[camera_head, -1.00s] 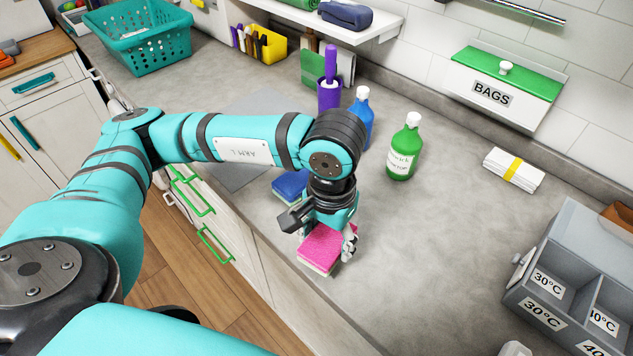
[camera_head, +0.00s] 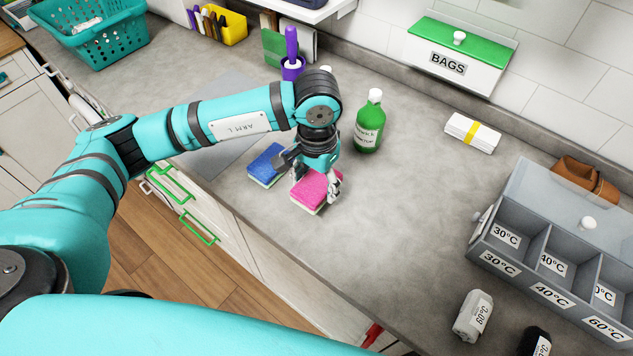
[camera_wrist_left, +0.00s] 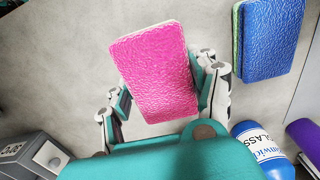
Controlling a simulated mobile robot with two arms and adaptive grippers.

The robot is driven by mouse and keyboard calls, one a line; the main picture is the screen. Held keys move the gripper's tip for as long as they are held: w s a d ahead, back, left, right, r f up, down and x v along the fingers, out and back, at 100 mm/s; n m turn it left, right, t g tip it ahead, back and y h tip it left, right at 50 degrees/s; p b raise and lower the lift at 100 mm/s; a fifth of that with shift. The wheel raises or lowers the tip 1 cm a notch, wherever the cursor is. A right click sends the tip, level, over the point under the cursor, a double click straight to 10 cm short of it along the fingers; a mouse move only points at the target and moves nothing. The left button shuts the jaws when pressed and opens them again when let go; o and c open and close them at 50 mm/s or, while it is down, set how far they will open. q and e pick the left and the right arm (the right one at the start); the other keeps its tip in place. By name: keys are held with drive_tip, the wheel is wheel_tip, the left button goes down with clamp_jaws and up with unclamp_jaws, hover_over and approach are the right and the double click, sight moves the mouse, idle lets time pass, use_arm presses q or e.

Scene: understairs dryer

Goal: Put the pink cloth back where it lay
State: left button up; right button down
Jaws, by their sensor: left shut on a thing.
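The pink cloth (camera_head: 311,194), a thick sponge-like pad with a pale underside, is in my left gripper (camera_head: 317,187), whose fingers are shut on its two sides. In the left wrist view the pink cloth (camera_wrist_left: 156,70) lies between the fingers (camera_wrist_left: 165,98), slightly tilted. In the head view it is over the grey counter (camera_head: 380,240), just right of the blue sponge (camera_head: 267,163) and apart from it. I cannot tell whether it touches the counter. My right gripper is not in view.
A green bottle (camera_head: 369,128) stands behind the gripper; a blue bottle (camera_wrist_left: 265,150) shows in the wrist view. A purple-handled brush (camera_head: 291,55) stands farther back. The counter's middle is clear.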

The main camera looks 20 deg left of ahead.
sight(316, 191)
use_arm(q)
drive_tip(key=shift+w+a, duration=0.15)
drive_tip(key=shift+w, duration=0.2)
drive_tip(key=shift+f+p, duration=0.3)
wheel_tip(316, 191, down, 2)
drive_tip(key=shift+f+p, duration=0.1)
drive_tip(key=shift+p, duration=0.5)
drive_tip(key=shift+f, duration=0.4)
drive_tip(key=shift+f, duration=0.15)
drive_tip(key=o, duration=1)
drive_tip(key=shift+o, duration=0.2)
